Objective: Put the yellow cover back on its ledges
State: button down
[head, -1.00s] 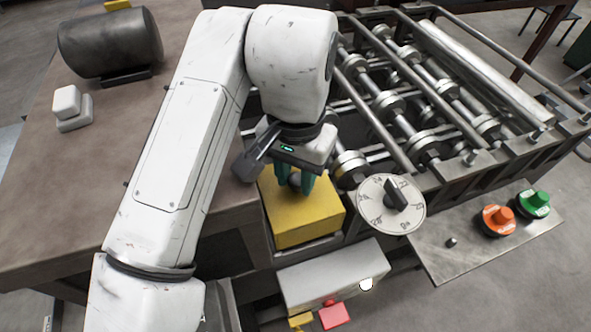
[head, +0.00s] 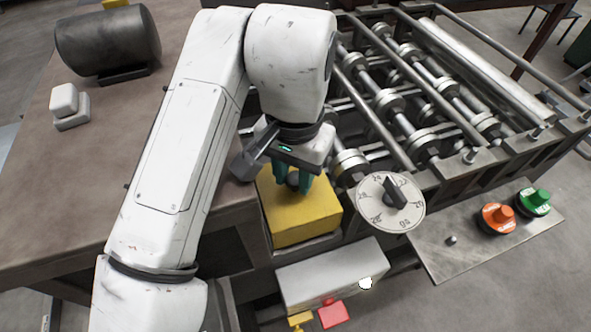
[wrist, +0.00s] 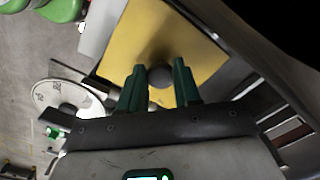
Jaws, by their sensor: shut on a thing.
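The yellow cover (head: 301,219) is a box-shaped piece at the front left corner of the roller machine, beside the brown bench. My gripper (head: 292,184) is above it with green fingers pointing down. In the wrist view, my gripper (wrist: 160,84) has its fingers on either side of the round grey knob (wrist: 160,76) on top of the yellow cover (wrist: 160,35). It is shut on that knob. The cover looks roughly level. Its ledges are hidden under it, so I cannot tell whether it rests on them.
A dial (head: 390,203) stands close to the cover's right. A pale box (head: 330,277) is just in front and below. Orange (head: 497,217) and green (head: 534,200) knobs are on a plate at right. Rollers (head: 395,105) fill the machine behind. The bench (head: 110,165) lies left.

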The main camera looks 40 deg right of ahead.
jog(key=shift+s+d+f, duration=0.1)
jog(key=shift+d+f, duration=0.05)
jog(key=shift+f, duration=0.5)
jog(key=shift+c, duration=1.5)
grip_release()
jog(key=shift+f, duration=0.15)
jog(key=r+p, duration=0.4)
jog(key=r, duration=0.1)
jog(key=shift+a+p, duration=0.25)
jog(key=shift+p, duration=0.05)
notch_tip(320, 180, up, 5)
jog(key=p, duration=0.4)
jog(key=shift+d+f+p, duration=0.1)
jog(key=shift+p, duration=0.3)
